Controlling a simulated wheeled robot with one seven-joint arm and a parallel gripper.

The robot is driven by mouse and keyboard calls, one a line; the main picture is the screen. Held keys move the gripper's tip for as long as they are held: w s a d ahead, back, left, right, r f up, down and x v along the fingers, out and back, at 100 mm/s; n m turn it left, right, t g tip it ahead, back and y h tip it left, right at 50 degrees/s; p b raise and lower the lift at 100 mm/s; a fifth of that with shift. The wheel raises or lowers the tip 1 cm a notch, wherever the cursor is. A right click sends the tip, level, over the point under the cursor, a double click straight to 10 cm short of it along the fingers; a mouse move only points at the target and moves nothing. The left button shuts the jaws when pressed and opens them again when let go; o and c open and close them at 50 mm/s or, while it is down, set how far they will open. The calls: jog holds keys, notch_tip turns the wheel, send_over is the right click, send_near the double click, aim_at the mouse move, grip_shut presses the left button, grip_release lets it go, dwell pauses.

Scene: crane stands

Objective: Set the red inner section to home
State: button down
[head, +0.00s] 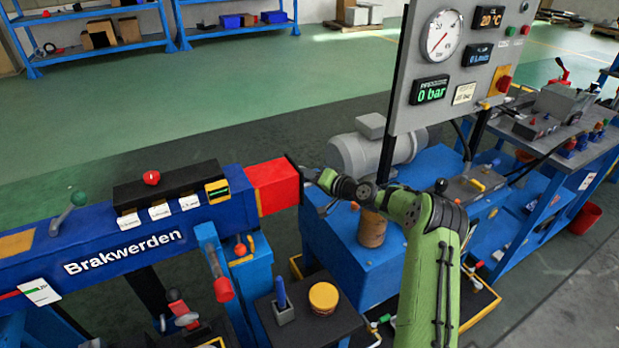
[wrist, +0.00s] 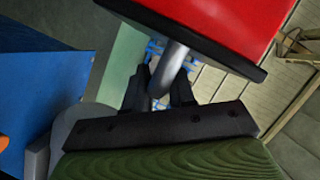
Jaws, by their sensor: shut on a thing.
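The red inner section (head: 273,185) sticks out of the right end of the blue boom marked "Brakwerden" (head: 120,230). A short red length shows, ending in a dark end plate (head: 294,178). In the wrist view the red section (wrist: 225,25) fills the top, with its dark end plate (wrist: 190,38) below it. A grey metal bar (wrist: 171,68) comes off the plate. My gripper (wrist: 163,92) is shut on this bar, one dark finger on each side. In the head view my gripper (head: 312,174) is at the plate, its fingers too small to make out.
A gauge panel (head: 450,65) stands behind my arm, its display reading 0 bar. A grey motor (head: 375,150) and a blue power unit (head: 350,255) are below it. A small dark table (head: 305,318) holds a yellow-lidded tin (head: 323,297). The green floor behind the boom is clear.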

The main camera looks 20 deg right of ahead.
jog(key=shift+f, duration=0.1)
jog(key=a, duration=0.3)
jog(key=s+a, duration=0.1)
jog(key=a, duration=0.3)
jog(key=a+b, duration=0.1)
jog(key=a, duration=0.3)
jog(key=shift+s+f, duration=0.1)
jog(key=shift+s, duration=0.3)
jog(key=c, duration=1.1)
grip_release()
jog(key=shift+a, duration=0.1)
jog(key=shift+s+d, duration=0.15)
jog(key=shift+d, duration=0.05)
jog(key=p+v, duration=0.1)
jog(key=v, duration=1.4)
jog(key=shift+d+r+p, duration=0.25)
jog(key=shift+p, duration=0.1)
